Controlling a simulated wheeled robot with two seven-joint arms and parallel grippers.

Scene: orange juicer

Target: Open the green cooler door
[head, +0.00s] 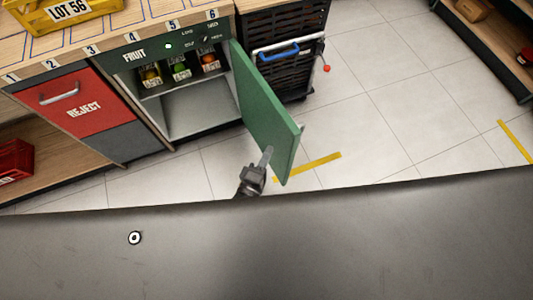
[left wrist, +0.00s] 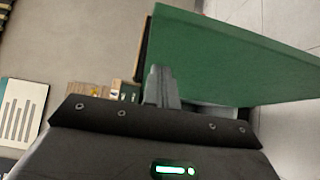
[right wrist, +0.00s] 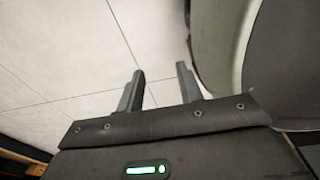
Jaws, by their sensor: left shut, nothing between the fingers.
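The green cooler door (head: 262,108) stands swung wide open from the cooler labelled FRUIT (head: 135,55), hinged on the cooler's right side. The cooler's inside (head: 200,108) is exposed, with bottles or fruit in a row at its top. My left gripper (head: 267,157) is shut and empty, close to the inner face of the door near its free edge. In the left wrist view the door (left wrist: 230,60) fills the area behind the shut fingers (left wrist: 160,85); I cannot tell if they touch it. My right gripper (right wrist: 160,88) is open and empty, over floor.
A red REJECT bin front (head: 75,103) is left of the cooler. A black crate rack (head: 290,60) with a blue handle stands behind the door. A yellow crate (head: 65,12) is on the counter. The tiled floor (head: 400,100) at right is clear.

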